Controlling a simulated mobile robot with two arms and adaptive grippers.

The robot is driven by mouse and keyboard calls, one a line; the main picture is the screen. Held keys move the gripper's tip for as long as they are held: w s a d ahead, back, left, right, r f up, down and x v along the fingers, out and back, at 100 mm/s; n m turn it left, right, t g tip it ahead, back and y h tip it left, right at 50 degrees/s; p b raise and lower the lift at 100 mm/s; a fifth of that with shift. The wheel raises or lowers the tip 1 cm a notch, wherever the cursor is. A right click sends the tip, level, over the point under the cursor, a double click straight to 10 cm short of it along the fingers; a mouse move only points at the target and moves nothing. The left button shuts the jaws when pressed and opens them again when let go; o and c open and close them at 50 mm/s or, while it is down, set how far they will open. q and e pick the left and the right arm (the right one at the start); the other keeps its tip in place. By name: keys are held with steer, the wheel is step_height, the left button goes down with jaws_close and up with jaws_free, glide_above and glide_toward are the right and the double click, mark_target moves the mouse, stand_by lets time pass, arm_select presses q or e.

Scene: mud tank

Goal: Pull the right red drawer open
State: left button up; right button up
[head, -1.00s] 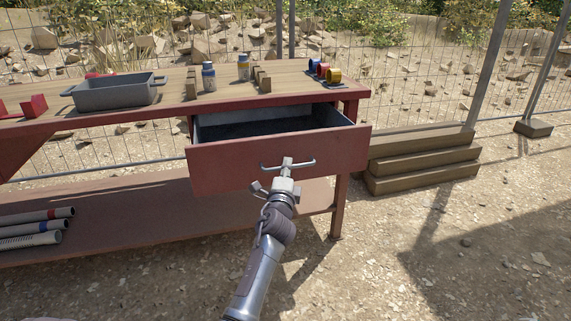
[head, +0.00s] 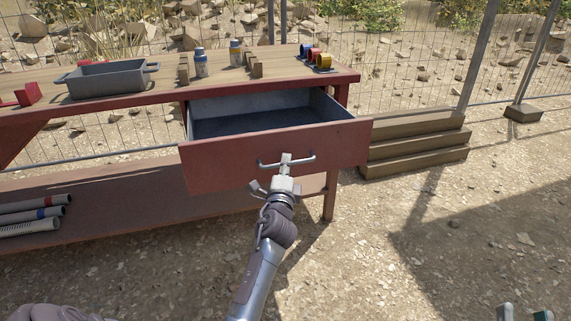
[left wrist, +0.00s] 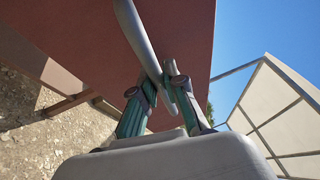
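The right red drawer (head: 225,168) juts out from under the right end of the workbench and stands open, its grey inside showing empty. Its metal bar handle (head: 305,160) is on the front panel. My left gripper (head: 286,160) is shut on the middle of this handle. In the left wrist view the two fingers (left wrist: 162,88) close around the grey handle bar (left wrist: 137,35) in front of the red panel. My right gripper (head: 524,313) shows only its fingertips at the bottom right edge, apart and empty, far from the drawer.
The workbench top (head: 130,100) holds a grey tray (head: 105,78), bottles (head: 201,65), wooden blocks and coloured rolls (head: 322,61). Pipes (head: 30,220) lie on the lower shelf. Wooden steps (head: 415,150) stand close right of the drawer. The gravel in front is clear.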

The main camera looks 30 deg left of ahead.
arm_select(q)
steer(key=o, duration=0.4)
steer(key=v, duration=0.7)
steer(key=shift+s+d+f, duration=0.1)
steer(key=shift+s, duration=0.1)
